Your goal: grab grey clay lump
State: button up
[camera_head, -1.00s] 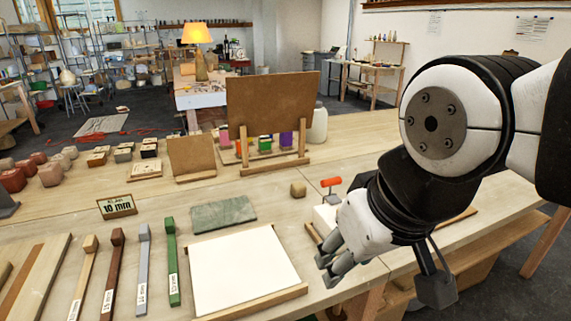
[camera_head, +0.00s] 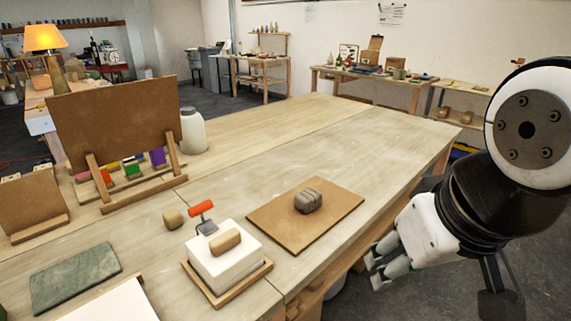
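A grey-brown clay lump (camera_head: 308,201) with grooves on its top sits on a thin brown board (camera_head: 335,220) on the right part of the wooden table. My gripper (camera_head: 374,273) is at the lower right, past the table's front edge and to the right of and in front of the lump. It is well apart from the lump and holds nothing that I can see. Its two fingers show with a small gap between them.
The table behind the lump is clear.

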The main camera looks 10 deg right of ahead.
aim_at(306, 201)
jog(key=i+l, duration=1.05)
